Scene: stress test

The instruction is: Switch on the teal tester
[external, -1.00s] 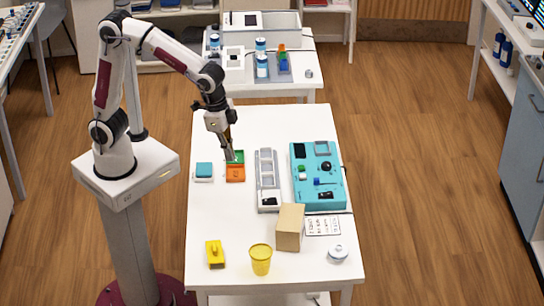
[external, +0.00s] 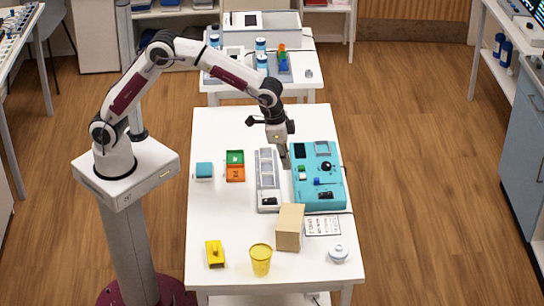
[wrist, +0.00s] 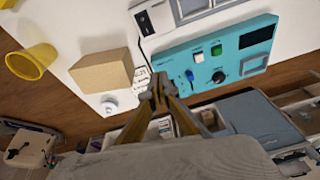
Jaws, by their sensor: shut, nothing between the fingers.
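The teal tester (external: 336,184) lies on the right half of the white table. My gripper (external: 287,165) is shut and empty, above the tester's left edge in the external view.
A grey-white device (external: 268,198) with its own black switch stands left of the tester. A cardboard box (external: 290,228), printed card (external: 323,226) and lidded white pot (external: 338,254) are in front. A yellow cup (external: 261,260) and green and orange trays (external: 235,174) stand further left.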

